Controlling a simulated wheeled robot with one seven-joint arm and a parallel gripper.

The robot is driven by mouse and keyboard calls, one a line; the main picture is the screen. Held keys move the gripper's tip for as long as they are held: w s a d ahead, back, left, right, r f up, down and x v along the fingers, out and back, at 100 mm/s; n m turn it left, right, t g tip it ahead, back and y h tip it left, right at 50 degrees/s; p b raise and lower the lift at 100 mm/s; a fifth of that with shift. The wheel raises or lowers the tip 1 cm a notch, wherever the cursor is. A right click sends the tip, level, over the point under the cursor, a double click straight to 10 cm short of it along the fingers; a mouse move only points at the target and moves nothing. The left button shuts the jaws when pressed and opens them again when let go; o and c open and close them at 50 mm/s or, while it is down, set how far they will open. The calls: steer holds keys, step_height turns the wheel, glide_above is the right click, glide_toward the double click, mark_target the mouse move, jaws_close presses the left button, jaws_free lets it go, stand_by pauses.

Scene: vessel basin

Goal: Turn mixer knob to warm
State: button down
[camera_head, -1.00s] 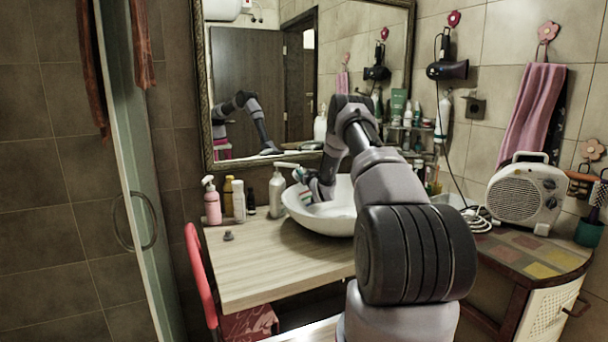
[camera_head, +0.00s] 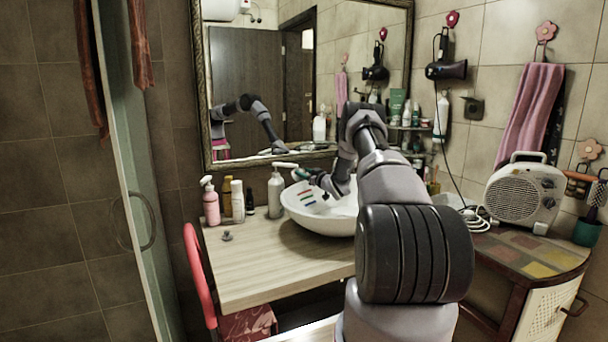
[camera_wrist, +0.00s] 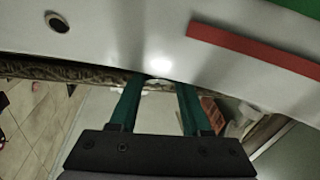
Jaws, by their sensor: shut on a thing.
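A white basin (camera_head: 292,211) stands on the wooden counter. Red, blue and green strips (camera_head: 306,197) show on its inner left side. In the wrist view a red strip (camera_wrist: 252,50), part of a green strip and a round dark hole (camera_wrist: 57,22) show on the white surface. My gripper (camera_head: 301,174) is at the basin's back left rim. Its two teal fingers (camera_wrist: 160,84) stand a little apart, closed on a small, pale, blurred part between the tips. It looks like the mixer knob, but the knob's shape and setting are mostly hidden.
A soap dispenser (camera_head: 276,192) stands close left of the basin, near my gripper. A pink bottle (camera_head: 211,205) and other bottles stand farther left. The mirror (camera_head: 262,85) is close behind. The front left counter (camera_head: 255,268) is mostly clear. A fan heater (camera_head: 522,195) stands at right.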

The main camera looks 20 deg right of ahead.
steer(key=shift+c, duration=1.8)
jaws_free()
steer(key=shift+s, duration=0.1)
steer(key=v, duration=1)
steer(key=shift+s, duration=0.3)
steer(key=shift+d, duration=0.1)
